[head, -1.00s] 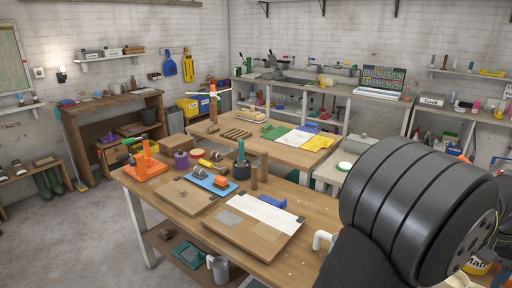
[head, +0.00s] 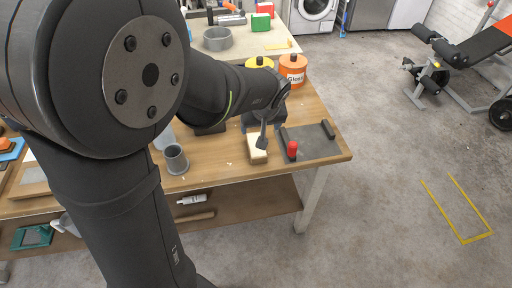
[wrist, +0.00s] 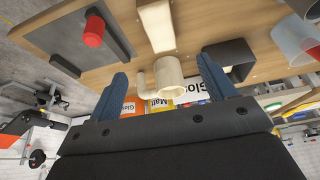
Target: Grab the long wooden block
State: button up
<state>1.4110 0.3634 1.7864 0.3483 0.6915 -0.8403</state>
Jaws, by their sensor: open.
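The long wooden block (head: 257,156) lies pale on the workbench near its front edge in the head view. It also shows at the top of the wrist view (wrist: 108,28), left of centre. My gripper (head: 264,135) is over the block's far part in the head view and hides some of it. In the wrist view my gripper (wrist: 162,68) has its two blue fingers well apart, with nothing clasped. I cannot tell whether a finger touches the block.
A grey mat (head: 318,145) with a red-topped cylinder (head: 292,150) lies right of the block. A grey cup (head: 175,160) stands to its left. An orange tub (head: 293,72) and a yellow tub (head: 260,63) stand behind. The bench's right end borders open floor (head: 385,180).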

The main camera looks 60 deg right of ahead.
jog(key=x, duration=1.6)
jog(key=shift+w+f, duration=0.1)
jog(key=shift+f, duration=0.3)
jog(key=c, duration=1.2)
jog(key=shift+o, duration=0.2)
jog(key=shift+r, duration=0.1)
